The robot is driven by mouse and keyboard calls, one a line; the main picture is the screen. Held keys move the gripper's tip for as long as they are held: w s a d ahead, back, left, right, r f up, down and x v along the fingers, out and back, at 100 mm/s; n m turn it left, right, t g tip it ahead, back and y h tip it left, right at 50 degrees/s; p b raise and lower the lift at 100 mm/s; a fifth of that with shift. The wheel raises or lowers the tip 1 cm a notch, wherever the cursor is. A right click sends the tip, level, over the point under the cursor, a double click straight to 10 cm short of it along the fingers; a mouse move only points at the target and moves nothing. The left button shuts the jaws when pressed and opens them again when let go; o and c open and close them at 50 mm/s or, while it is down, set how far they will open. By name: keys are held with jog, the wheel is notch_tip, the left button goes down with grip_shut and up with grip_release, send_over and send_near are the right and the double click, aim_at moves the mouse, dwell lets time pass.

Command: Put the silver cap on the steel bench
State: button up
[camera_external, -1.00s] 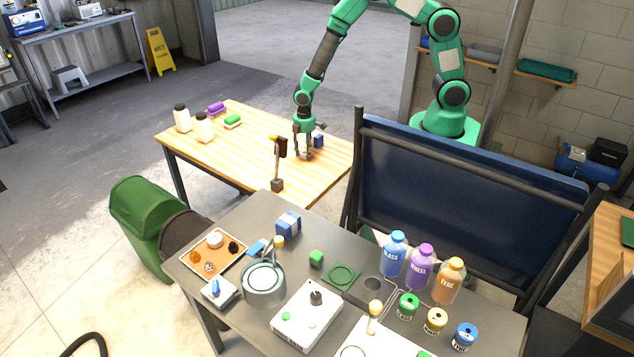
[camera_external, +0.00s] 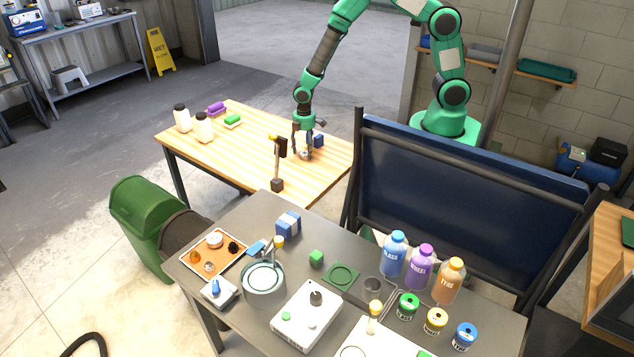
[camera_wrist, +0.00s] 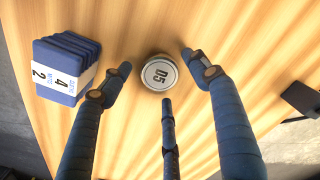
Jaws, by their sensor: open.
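The silver cap (camera_wrist: 159,74) is a small round lid marked D5, lying on the wooden table in the wrist view. My gripper (camera_wrist: 160,88) is open over it, its dark fingers spread to the left, right and below, with gaps to the cap. In the external view my gripper (camera_external: 304,152) points down at the wooden table (camera_external: 240,150), and its fingers partly hide the cap. The steel bench (camera_external: 255,213) is the grey table in the foreground, crowded with items.
A dark post on a block (camera_external: 278,165) stands near my gripper. White bottles (camera_external: 203,128) stand farther left. The bench holds bottles (camera_external: 392,255), a tray (camera_external: 232,270) and tins.

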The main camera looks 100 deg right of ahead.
notch_tip(320, 180, up, 11)
jog(key=p, duration=0.2)
dwell(0.3)
dwell(0.5)
notch_tip(320, 180, up, 14)
jog(key=t, duration=0.1)
send_over(305, 153)
jog(key=s+a, duration=0.2)
jog(key=a, duration=0.2)
jog(key=s+a+r+m+t, duration=0.1)
jog(key=s+a+r, duration=0.15)
jog(key=r, duration=0.25)
jog(key=s+a+r+m+t, duration=0.1)
jog(key=s+r, duration=0.2)
jog(key=r, duration=0.3)
jog(key=s+a+r+t, duration=0.1)
jog(key=s+a+r, duration=0.3)
jog(key=s, duration=0.6)
jog(key=s+a+r+m+t, duration=0.1)
jog(key=s+a+r, duration=0.2)
jog(key=s+r, duration=0.6)
jog(key=shift+s+a+r+m+t, duration=0.15)
jog(key=shift+s+a+m+t, duration=0.2)
jog(key=shift+s, duration=0.4)
jog(key=shift+o, duration=0.5)
